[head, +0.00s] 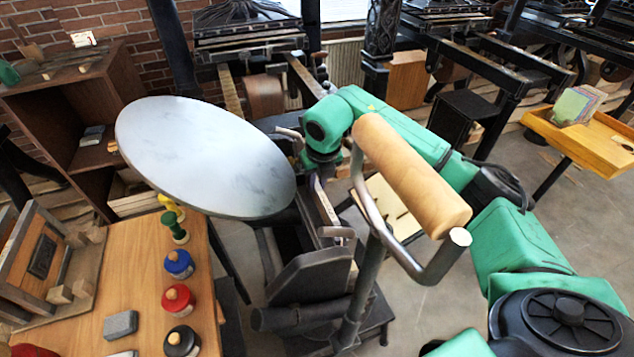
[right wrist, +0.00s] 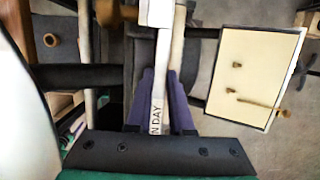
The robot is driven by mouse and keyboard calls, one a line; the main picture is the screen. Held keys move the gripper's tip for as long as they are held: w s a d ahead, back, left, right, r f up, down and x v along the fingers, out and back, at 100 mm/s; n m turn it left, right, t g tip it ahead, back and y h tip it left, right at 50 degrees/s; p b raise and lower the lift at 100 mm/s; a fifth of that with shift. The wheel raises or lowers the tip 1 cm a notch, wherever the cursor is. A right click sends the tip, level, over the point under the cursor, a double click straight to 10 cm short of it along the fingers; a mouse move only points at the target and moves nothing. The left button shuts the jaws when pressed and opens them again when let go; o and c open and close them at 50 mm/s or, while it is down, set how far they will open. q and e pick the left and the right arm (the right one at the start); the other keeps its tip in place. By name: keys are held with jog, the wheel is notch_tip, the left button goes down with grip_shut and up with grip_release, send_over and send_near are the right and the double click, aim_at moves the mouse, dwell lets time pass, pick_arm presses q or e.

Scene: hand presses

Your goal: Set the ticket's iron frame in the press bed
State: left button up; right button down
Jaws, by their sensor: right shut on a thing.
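My right arm reaches over the press (head: 300,285) from the right, and its gripper end is partly hidden behind the big round grey disc (head: 205,155) in the head view. In the right wrist view my right gripper (right wrist: 160,78) is shut on a narrow pale bar (right wrist: 158,105) lettered "NDAY" at its near end. The bar runs away from the fingers toward the top of the view. I cannot tell whether it is an edge of the iron frame, nor whether it touches the bed. My left gripper is not in view.
A wooden roller handle (head: 410,175) stands beside my right arm. A cream board (right wrist: 252,78) with small pegs lies right of the gripper. The left bench (head: 145,270) holds several coloured pots and a wooden stand (head: 45,255). A yellow tray table (head: 590,140) stands at right.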

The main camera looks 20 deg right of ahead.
jog(key=shift+f, duration=0.1)
jog(key=c, duration=0.7)
grip_release()
jog(key=shift+o, duration=0.3)
jog(key=shift+f, duration=0.1)
jog(key=shift+w+p+v, duration=0.2)
jog(key=shift+p+v, duration=0.3)
jog(key=shift+v, duration=0.3)
jog(key=shift+w+p+v, duration=0.2)
jog(key=shift+p+v, duration=0.3)
jog(key=shift+v, duration=0.25)
jog(key=shift+w+p+v, duration=0.15)
jog(key=shift+p+v, duration=0.35)
jog(key=shift+v, duration=0.3)
